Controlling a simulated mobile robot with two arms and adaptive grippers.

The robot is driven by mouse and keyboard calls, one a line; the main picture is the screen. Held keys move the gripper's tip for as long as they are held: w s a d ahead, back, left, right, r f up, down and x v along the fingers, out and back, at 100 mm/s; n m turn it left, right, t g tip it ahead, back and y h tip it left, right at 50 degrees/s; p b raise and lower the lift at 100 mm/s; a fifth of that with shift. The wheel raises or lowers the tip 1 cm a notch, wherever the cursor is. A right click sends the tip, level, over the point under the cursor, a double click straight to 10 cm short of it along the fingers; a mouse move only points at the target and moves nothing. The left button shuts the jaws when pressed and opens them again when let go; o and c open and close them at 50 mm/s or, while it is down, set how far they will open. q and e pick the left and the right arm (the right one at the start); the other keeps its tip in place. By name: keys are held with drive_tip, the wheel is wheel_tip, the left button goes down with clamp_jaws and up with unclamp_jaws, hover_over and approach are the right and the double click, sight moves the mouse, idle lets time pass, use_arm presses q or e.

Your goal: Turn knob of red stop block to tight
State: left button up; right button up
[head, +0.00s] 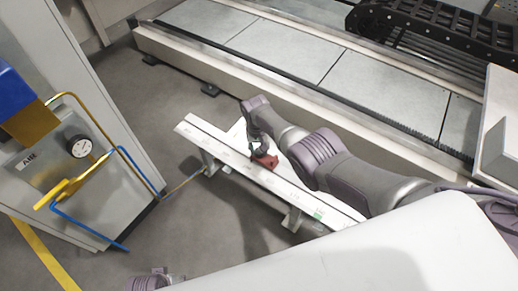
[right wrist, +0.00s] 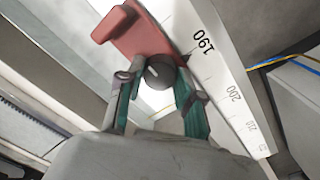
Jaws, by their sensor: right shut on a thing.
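The red stop block (head: 265,160) sits on a white rail with a ruler scale (head: 215,137). In the right wrist view the red stop block (right wrist: 137,33) lies on the ruler beside the number 190. Its dark round knob (right wrist: 160,73) points toward my right gripper. My right gripper (right wrist: 157,80) has its two fingers on either side of the knob and is shut on it. In the head view my right gripper (head: 258,149) reaches down to the block from above. The fingers partly hide the knob there.
A grey cabinet with a pressure gauge (head: 80,147), yellow handle and blue and yellow tubes stands at the left. A long machine bed (head: 290,50) with a cable chain (head: 440,28) runs behind the rail. Grey floor is open around the rail.

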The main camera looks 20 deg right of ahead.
sight(257, 151)
use_arm(q)
drive_tip(key=shift+s, duration=0.15)
use_arm(e)
drive_tip(key=o, duration=1.1)
use_arm(q)
drive_tip(key=shift+s+f, duration=0.1)
drive_tip(key=shift+s, duration=0.05)
use_arm(e)
drive_tip(key=shift+o, duration=0.3)
drive_tip(key=shift+r, duration=0.1)
use_arm(q)
drive_tip(key=shift+w, duration=0.2)
use_arm(e)
wheel_tip(257, 151, up, 12)
drive_tip(key=shift+a, duration=0.25)
